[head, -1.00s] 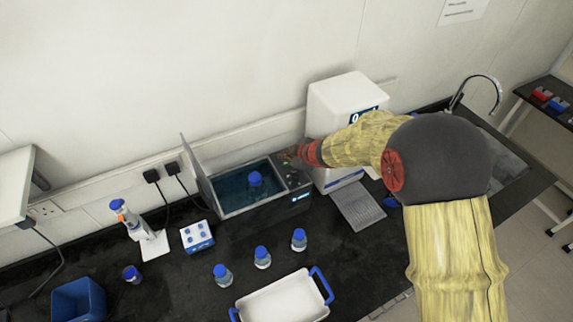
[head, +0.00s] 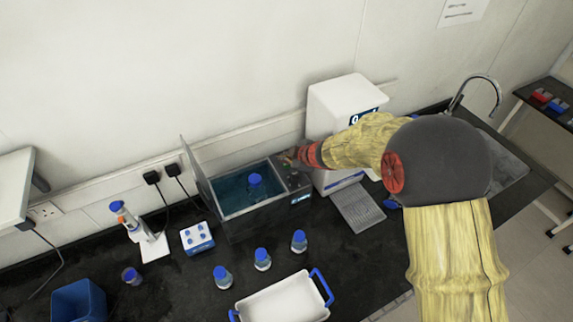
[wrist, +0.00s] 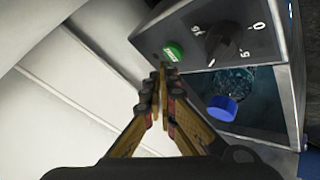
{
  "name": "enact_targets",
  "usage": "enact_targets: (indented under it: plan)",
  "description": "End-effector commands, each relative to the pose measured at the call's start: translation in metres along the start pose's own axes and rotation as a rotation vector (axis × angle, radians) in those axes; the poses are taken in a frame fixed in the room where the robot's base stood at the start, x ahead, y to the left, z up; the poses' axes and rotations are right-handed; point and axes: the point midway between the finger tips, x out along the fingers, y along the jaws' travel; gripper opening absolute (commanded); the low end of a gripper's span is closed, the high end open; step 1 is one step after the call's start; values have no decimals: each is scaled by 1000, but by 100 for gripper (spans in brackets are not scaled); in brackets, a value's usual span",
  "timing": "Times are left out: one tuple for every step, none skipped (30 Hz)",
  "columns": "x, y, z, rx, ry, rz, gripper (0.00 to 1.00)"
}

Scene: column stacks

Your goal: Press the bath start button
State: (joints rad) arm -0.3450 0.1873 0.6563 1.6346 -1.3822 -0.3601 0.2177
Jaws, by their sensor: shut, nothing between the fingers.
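The water bath (head: 262,213) stands on the dark bench with its lid raised and a blue-capped bottle (head: 255,180) in its water. Its control panel (head: 292,177) is at the right end. In the wrist view the panel shows a green start button (wrist: 173,50) beside a black dial (wrist: 223,42) with numbers. My gripper (wrist: 168,72) is shut and empty, its fingertips just short of or at the lower edge of the green button. I cannot tell whether they touch. In the head view my gripper (head: 291,155) is over the back of the panel, and the button cannot be made out.
A white dispenser (head: 340,100) with a drip tray (head: 358,206) stands right of the bath. Several blue-capped bottles (head: 262,259) and a white tray with blue handles (head: 283,300) are in front. A pipette stand (head: 150,245) and tube rack (head: 197,238) are at left.

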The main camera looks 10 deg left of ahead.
Motion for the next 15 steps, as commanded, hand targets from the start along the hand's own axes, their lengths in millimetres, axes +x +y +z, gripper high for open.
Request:
enact_targets:
  plan:
    - [0,0,0,0,0,0,0]
    - [0,0,0,0,0,0,0]
    - [0,0,0,0,0,0,0]
    - [0,0,0,0,0,0,0]
    - [0,0,0,0,0,0,0]
    - [1,-1,0,0,0,0,0]
    - [1,-1,1,0,0,0,0]
    - [2,-1,1,0,0,0,0]
    - [3,-2,2,1,0,0,0]
    - [3,-3,2,1,0,0,0]
    - [4,-3,3,1,0,0,0]
    - [5,-4,4,1,0,0,0]
    - [5,-4,4,1,0,0,0]
    - [6,-4,4,1,0,0,0]
    - [6,-4,4,0,0,0,0]
